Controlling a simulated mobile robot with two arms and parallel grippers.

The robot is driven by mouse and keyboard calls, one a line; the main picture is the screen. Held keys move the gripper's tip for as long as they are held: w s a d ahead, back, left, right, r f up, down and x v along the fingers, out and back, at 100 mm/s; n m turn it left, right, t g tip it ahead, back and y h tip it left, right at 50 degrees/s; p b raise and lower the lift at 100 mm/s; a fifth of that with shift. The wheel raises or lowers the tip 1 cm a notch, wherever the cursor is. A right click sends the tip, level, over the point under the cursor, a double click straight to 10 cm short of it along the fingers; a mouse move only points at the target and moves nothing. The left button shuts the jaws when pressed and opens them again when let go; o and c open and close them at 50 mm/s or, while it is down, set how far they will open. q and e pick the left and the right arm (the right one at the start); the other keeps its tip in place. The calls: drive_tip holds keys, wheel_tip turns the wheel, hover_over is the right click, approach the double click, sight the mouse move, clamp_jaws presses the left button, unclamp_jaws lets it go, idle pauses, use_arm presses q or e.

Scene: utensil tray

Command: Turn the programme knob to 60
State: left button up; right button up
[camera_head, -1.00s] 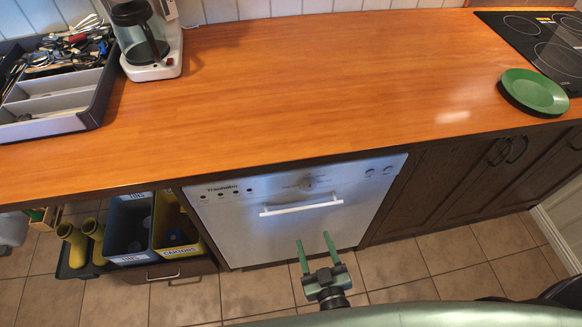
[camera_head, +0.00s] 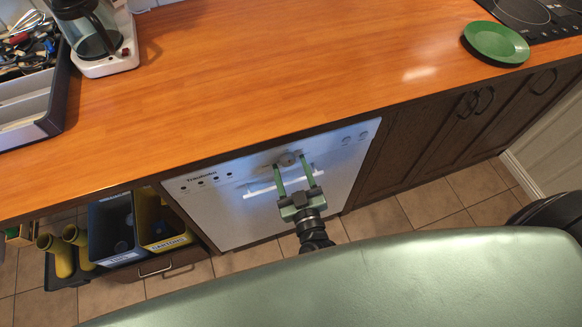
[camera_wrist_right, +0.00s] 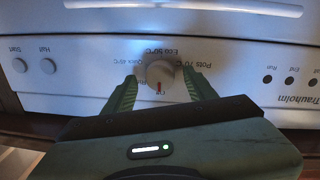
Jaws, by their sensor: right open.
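The round programme knob (camera_head: 287,159) is on the front panel of the white dishwasher (camera_head: 235,205). In the right wrist view, which shows the panel upside down, the grey knob (camera_wrist_right: 160,72) has a red mark pointing to the picture's bottom, by a partly hidden label that seems to read Off. My left gripper is not in view.
The dishwasher's white handle (camera_head: 262,190) runs below the knob, close under my fingers. The wooden counter (camera_head: 270,80) overhangs the panel. A pulled-out bin drawer with a yellow bin (camera_head: 160,222) stands to the left. Start and Halt buttons (camera_wrist_right: 34,66) are beside the knob.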

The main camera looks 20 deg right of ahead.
clamp_jaws()
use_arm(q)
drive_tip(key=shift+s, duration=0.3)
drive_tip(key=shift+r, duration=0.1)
use_arm(e)
drive_tip(key=shift+r+m+p, duration=0.1)
drive_tip(key=shift+m+p, duration=0.35)
drive_tip(key=shift+m, duration=0.65)
drive_tip(key=m+p, duration=0.1)
drive_tip(key=m, duration=0.5)
drive_tip(key=shift+g, duration=0.3)
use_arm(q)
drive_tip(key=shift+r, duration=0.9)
use_arm(e)
drive_tip(key=shift+d+m+y, duration=0.1)
drive_tip(key=shift+m+y, duration=0.2)
drive_tip(key=shift+m, duration=1.2)
